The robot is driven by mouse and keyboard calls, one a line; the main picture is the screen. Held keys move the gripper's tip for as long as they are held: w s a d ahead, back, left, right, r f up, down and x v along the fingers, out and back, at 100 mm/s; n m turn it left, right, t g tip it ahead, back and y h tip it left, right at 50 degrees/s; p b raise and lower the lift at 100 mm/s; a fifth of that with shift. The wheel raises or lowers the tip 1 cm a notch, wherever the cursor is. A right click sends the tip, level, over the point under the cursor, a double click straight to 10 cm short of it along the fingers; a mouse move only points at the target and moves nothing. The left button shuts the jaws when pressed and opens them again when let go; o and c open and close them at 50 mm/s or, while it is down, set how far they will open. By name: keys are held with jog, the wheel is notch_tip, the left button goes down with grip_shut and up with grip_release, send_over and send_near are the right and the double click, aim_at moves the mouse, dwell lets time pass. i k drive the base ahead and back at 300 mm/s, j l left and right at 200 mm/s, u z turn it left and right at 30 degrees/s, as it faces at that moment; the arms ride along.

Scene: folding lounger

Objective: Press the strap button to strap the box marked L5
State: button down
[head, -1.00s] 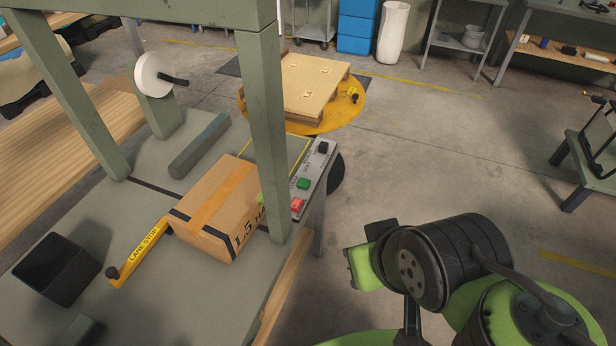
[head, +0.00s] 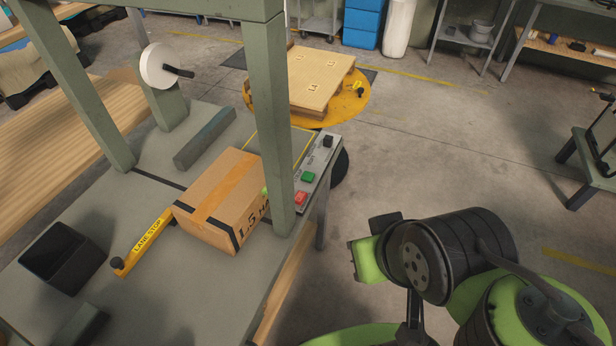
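The brown box marked L5 (head: 215,200) lies on the grey table of the strapping frame (head: 135,232), partly behind the frame's right post (head: 268,130). Tan tape runs along its top, and dark bands show at its near end. A control panel (head: 316,165) on the table's right edge carries a green button (head: 308,177), a red button (head: 300,198) and a black knob (head: 328,141). Its lettering is too small to read. My green and black arm fills the lower right, apart from the panel. I cannot make out my gripper's fingers anywhere.
A yellow lane stop (head: 147,243) touches or nearly touches the box's near left corner. A dark open bin (head: 63,258) stands at left. A white strap reel (head: 158,66) is behind. A wooden pallet (head: 318,80) sits on a yellow turntable (head: 350,108). Floor right of the panel is clear.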

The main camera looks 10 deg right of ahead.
aim_at(307, 176)
jog(key=i+l+u, duration=0.2)
jog(key=u, duration=0.4)
jog(key=i+l+u, duration=0.1)
jog(key=l+u, duration=0.25)
jog(key=u, duration=0.3)
jog(key=l+u, duration=0.35)
jog(key=u, duration=0.25)
jog(key=l+u, duration=0.4)
jog(key=u, duration=0.25)
jog(key=l+u, duration=0.35)
jog(key=u, duration=0.25)
jog(key=k+l+u, duration=0.25)
jog(key=u, duration=0.4)
jog(key=k+l+u, duration=0.2)
jog(key=u, duration=0.4)
jog(key=k+u, duration=0.25)
jog(key=u, duration=0.4)
